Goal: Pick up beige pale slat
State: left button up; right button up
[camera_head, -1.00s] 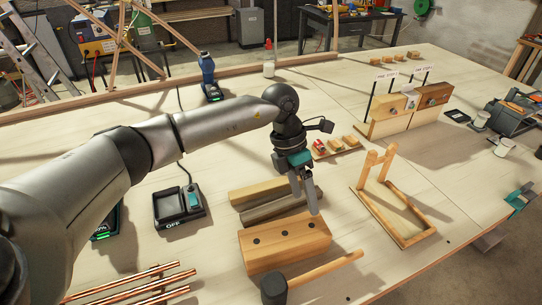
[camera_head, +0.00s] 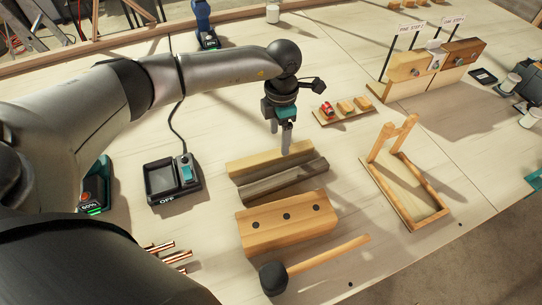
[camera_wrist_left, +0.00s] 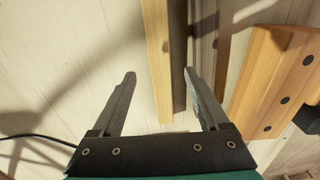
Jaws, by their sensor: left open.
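The beige pale slat (camera_head: 255,161) lies on the workbench, side by side with a darker grey-brown slat (camera_head: 282,180). My left gripper (camera_head: 286,148) points down at the pale slat's right part. I cannot tell how high the tips are. My right gripper is not in view.
A wooden block with dark holes (camera_head: 288,222) and a mallet (camera_head: 315,264) lie in front of the slats. A wooden frame (camera_head: 405,185) stands to the right. A black switch box (camera_head: 172,180) is left. Bare bench lies between the slats and the frame.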

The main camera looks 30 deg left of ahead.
aim_at(276, 153)
pick_arm(q)
jog(key=shift+s+a+f, duration=0.15)
jog(key=shift+s+f, duration=0.05)
jog(key=shift+f, duration=1.3)
jog(key=shift+s+a+f, duration=0.1)
jog(key=shift+s+f, duration=0.05)
jog(key=shift+f, duration=1.3)
jog(key=shift+c, duration=0.4)
grip_shut()
